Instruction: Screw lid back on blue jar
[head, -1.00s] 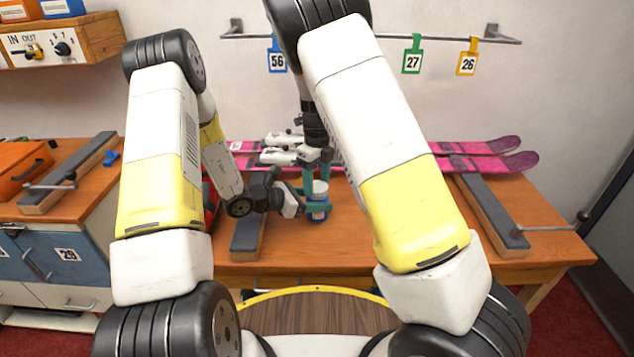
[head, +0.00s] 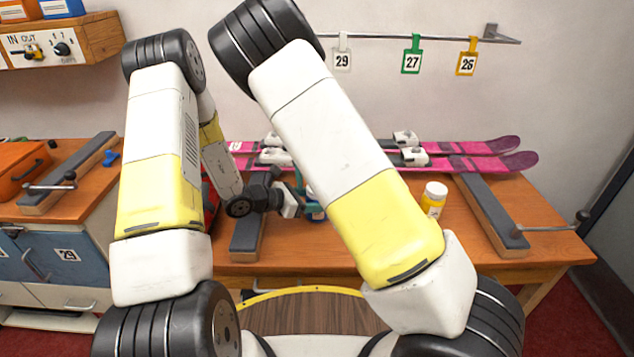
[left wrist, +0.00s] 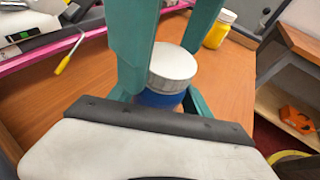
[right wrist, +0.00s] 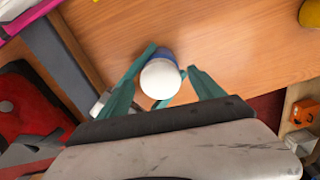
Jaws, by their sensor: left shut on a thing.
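The blue jar (head: 315,214) stands upright on the bench, mostly hidden by my right arm in the head view. My left gripper (left wrist: 158,102) is shut on its blue body from the side. The white lid (left wrist: 172,66) sits on top of the jar; how tightly it is seated cannot be told. It also shows from above in the right wrist view (right wrist: 160,78). My right gripper (right wrist: 168,80) is above the jar, its teal fingers spread on either side of the lid with gaps. In the head view my right gripper is hidden behind its own arm.
A yellow jar with a white lid (head: 434,199) stands to the right on the bench. Pink skis (head: 480,160) lie along the back. Padded rests (head: 490,215) stand at right and left. Bare bench lies around the yellow jar.

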